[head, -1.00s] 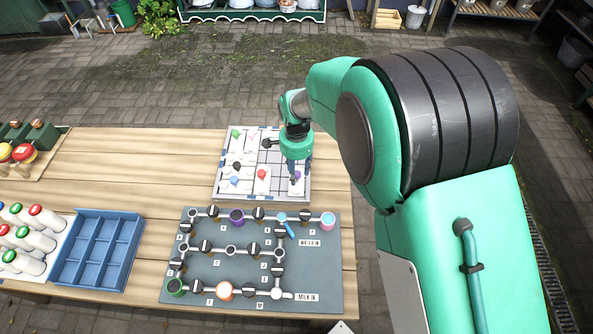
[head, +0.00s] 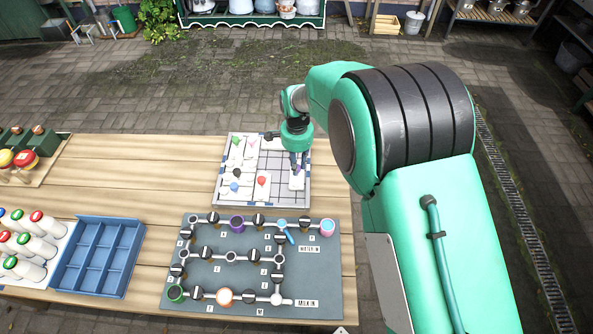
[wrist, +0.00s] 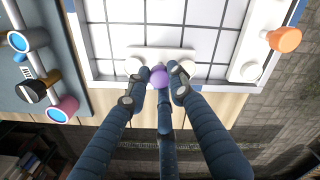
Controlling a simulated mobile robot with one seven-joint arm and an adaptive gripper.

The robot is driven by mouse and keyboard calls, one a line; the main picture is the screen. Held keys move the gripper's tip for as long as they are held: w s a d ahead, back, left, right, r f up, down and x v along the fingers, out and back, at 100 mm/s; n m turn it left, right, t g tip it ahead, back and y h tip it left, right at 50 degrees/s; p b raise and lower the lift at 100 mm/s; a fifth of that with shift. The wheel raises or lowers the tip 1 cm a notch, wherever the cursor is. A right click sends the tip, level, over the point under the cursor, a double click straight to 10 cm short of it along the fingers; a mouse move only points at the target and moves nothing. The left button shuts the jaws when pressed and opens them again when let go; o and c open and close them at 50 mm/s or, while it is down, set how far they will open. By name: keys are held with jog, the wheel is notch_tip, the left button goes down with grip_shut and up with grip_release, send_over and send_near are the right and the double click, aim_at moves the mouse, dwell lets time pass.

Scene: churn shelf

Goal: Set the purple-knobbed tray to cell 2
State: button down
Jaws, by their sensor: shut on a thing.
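The purple-knobbed tray is a small white slab with a round purple knob (wrist: 158,76). In the head view the tray (head: 296,182) lies along the right side of the white gridded board (head: 275,204), with bare grid to its left. My gripper (head: 299,168) reaches down over it from the far side. In the wrist view the blue fingers close around the purple knob, and the tray's white body (wrist: 180,55) shows just beyond the fingertips. My fingers largely hide the knob in the head view. I cannot read any cell number.
A tray with a red knob (head: 262,181) stands left of mine on the board; more knobbed trays fill the left part. An orange knob (wrist: 284,40) shows near a board corner. Bare grid lies between. The dark pipework mat (head: 208,300) is in front.

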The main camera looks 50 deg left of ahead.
jog(key=shift+w+a, duration=0.2)
jog(key=c, duration=1.5)
grip_release()
jog(key=shift+r, duration=0.2)
notch_tip(320, 180, up, 12)
jog(key=shift+f, duration=0.2)
